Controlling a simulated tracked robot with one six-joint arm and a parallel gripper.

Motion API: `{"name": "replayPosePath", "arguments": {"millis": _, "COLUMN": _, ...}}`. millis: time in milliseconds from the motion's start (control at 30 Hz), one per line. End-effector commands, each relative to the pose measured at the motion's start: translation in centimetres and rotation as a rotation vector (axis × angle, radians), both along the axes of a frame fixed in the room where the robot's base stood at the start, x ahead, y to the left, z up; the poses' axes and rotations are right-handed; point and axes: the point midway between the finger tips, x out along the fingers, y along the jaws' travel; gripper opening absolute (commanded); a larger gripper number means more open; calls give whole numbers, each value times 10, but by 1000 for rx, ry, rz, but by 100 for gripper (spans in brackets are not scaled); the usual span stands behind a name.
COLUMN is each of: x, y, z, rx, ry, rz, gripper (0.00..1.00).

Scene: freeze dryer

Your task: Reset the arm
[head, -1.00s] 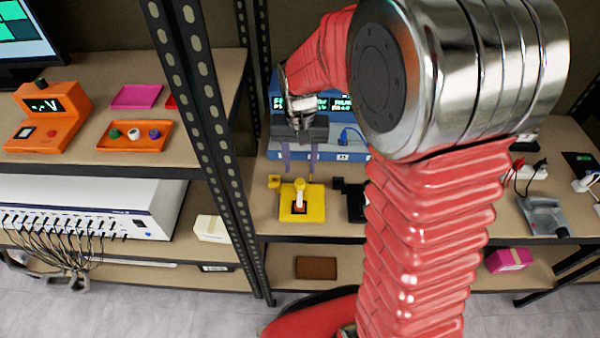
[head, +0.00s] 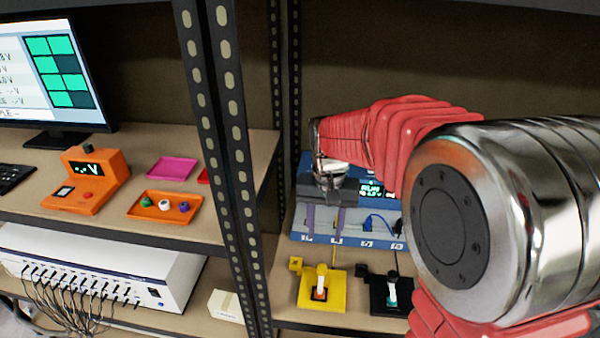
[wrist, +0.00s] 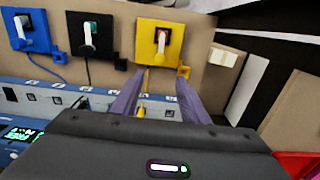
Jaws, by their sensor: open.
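My gripper (head: 324,228) hangs in front of the blue instrument (head: 370,237) on the right shelf. Its two purple fingers point down and stand apart with nothing between them. In the wrist view, my gripper (wrist: 159,80) is also open and empty, its fingers pointing toward the yellow holder (wrist: 176,38). My red-sleeved arm covers the right part of the head view.
A black holder (head: 377,298) stands right of the yellow one; a blue holder (wrist: 40,48) shows in the wrist view. A perforated black post (head: 235,150) rises left of the gripper. Left of it are an orange meter (head: 100,175) and orange tray (head: 142,211).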

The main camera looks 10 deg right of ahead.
Motion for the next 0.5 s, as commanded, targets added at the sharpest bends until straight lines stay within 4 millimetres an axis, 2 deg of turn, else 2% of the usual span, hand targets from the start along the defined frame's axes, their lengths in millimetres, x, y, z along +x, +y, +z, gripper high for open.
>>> {"name": "replayPosePath", "arguments": {"millis": 233, "x": 1, "y": 0, "z": -2, "rx": 0, "ry": -6, "rz": 46, "gripper": 41}}
{"name": "replayPosePath", "arguments": {"millis": 333, "x": -11, "y": 0, "z": -14, "rx": 0, "ry": 6, "rz": 93, "gripper": 41}}
{"name": "replayPosePath", "arguments": {"millis": 500, "x": -33, "y": 0, "z": -9, "rx": -1, "ry": -19, "rz": 150, "gripper": 41}}
